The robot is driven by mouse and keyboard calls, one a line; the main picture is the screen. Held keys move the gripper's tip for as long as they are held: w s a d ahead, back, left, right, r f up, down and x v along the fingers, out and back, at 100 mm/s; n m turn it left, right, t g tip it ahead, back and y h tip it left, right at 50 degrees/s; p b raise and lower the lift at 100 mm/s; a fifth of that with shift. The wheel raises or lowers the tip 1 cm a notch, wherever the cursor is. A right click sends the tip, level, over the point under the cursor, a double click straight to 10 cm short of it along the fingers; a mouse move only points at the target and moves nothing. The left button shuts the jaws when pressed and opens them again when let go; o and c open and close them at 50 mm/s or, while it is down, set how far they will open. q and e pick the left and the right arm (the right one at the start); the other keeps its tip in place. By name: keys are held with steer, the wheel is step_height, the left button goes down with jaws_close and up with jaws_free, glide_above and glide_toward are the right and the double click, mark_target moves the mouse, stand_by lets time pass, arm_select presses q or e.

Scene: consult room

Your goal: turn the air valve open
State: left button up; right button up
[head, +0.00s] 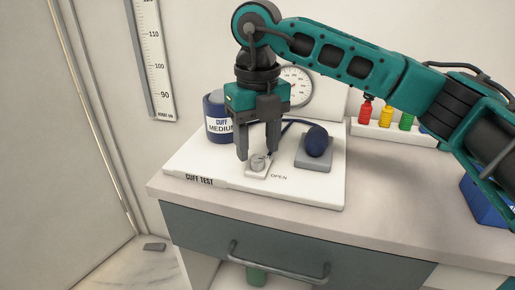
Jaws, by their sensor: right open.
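The air valve (258,162) is a small grey metal knob on a pale base on the white cuff test board (215,165). The word OPEN is printed on the board to the right of it. My right gripper (257,155) points down with its fingers apart, just above or around the knob; whether they touch it I cannot tell. No object is held. A dark blue bulb (317,140) rests on a grey block to the right, with a dark tube running behind the gripper. A round gauge (296,86) stands behind, partly hidden by my right arm. My left gripper is out of view.
A blue and white cuff cylinder labelled MEDIUM (217,120) stands behind left. Small red, yellow and green bottles (385,115) stand in a white rack at the back right. A blue box (484,200) is at the right edge. The front right counter (400,220) is clear.

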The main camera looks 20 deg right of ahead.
mark_target(258, 158)
step_height(258, 158, up, 11)
steer(key=p, duration=0.1)
steer(key=shift+f, duration=0.15)
